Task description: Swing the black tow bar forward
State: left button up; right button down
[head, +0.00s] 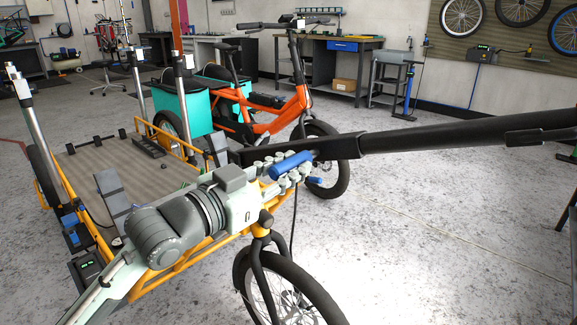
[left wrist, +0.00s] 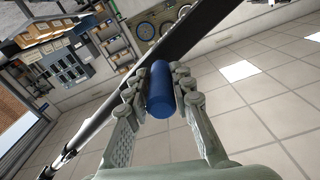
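The black tow bar (head: 440,137) runs from above the orange cargo bike frame (head: 180,262) to the right edge in the head view, nearly level. In the left wrist view the dark bar (left wrist: 190,40) slants behind the fingers. A blue cylindrical grip (head: 291,164) is beside the bar; how it joins the bar is hidden. My left gripper (head: 288,172) has its jointed fingers on both sides of the grip. In the left wrist view the blue grip (left wrist: 160,88) fills the gap between the fingers (left wrist: 163,82). My right gripper is not in view.
The cargo bike's bed (head: 82,168) lies left, with upright posts and a small dumbbell-like bar. Its front wheel (head: 285,290) is below my arm. An orange bike (head: 260,120) with teal boxes stands behind the bar. Grey floor (head: 430,240) at right is clear.

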aim_at(273, 176)
pick_arm(q)
jog(key=o, duration=0.4)
jog(key=v, duration=0.7)
jog(key=shift+s+a, duration=0.15)
jog(key=shift+s, duration=0.05)
jog(key=a+f+n+g+y+p, duration=0.25)
jog(key=a+f+y, duration=0.2)
jog(key=f, duration=0.65)
jog(key=a+f+n+g+y+p, duration=0.1)
jog(key=a+f+n+y, duration=0.4)
jog(key=f, duration=0.7)
jog(key=s+a+f+g+y+p, duration=0.1)
jog(key=s+a+f+g, duration=0.3)
jog(key=s+f, duration=0.5)
jog(key=s+a+f+g+y, duration=0.2)
jog(key=s+a+f, duration=0.3)
jog(key=s+f, duration=0.5)
jog(key=shift+f+n+g+p, duration=0.4)
jog(key=shift+n+g, duration=0.05)
jog(key=shift+g, duration=0.4)
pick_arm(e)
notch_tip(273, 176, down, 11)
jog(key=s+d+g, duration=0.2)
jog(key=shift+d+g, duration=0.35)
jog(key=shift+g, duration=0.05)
